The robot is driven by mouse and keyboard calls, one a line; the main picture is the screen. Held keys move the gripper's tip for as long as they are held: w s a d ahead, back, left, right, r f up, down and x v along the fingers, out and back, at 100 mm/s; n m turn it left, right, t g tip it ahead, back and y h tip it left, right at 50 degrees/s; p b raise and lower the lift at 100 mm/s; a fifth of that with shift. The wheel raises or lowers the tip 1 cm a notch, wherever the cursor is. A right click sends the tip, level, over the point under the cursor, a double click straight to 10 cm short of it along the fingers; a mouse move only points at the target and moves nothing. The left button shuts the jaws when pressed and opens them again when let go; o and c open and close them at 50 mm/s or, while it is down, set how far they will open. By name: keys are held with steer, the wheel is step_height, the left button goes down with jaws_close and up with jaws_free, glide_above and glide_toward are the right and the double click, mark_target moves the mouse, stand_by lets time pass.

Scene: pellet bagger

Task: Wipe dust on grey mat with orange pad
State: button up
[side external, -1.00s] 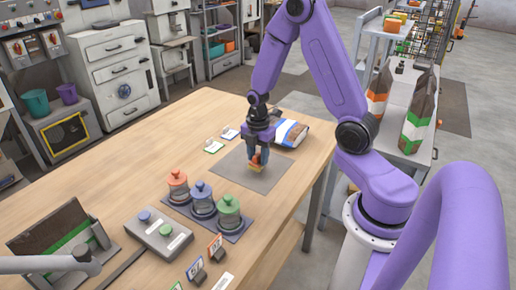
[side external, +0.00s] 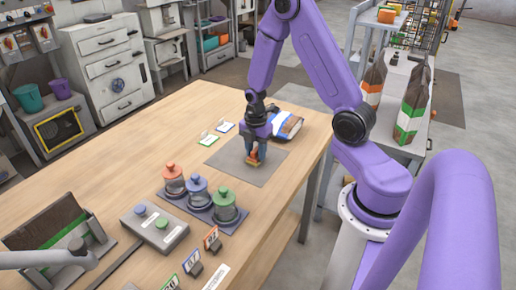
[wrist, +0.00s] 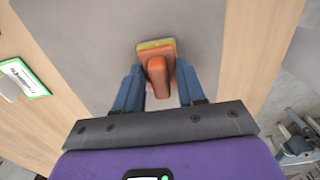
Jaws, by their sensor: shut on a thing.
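An orange pad (side external: 252,161) with a yellowish edge is in my gripper (side external: 256,150), over the middle of the grey mat (side external: 265,175). In the wrist view the pad (wrist: 157,49) has an orange handle reaching back between the blue fingers of my gripper (wrist: 158,88), which is shut on it. The pad is at or very close to the mat surface; contact is hard to tell. A pale patch (wrist: 181,98) shows behind the pad in the wrist view; I cannot tell if it is dust. The mat (wrist: 90,40) is partly hidden by my gripper.
A blue, white and brown bag (side external: 286,125) lies beyond the mat, near the table's right edge. Two small labels (side external: 208,139) lie at its far left.

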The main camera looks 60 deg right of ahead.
steer(key=shift+a, duration=0.9)
steer(key=shift+r, duration=4.05)
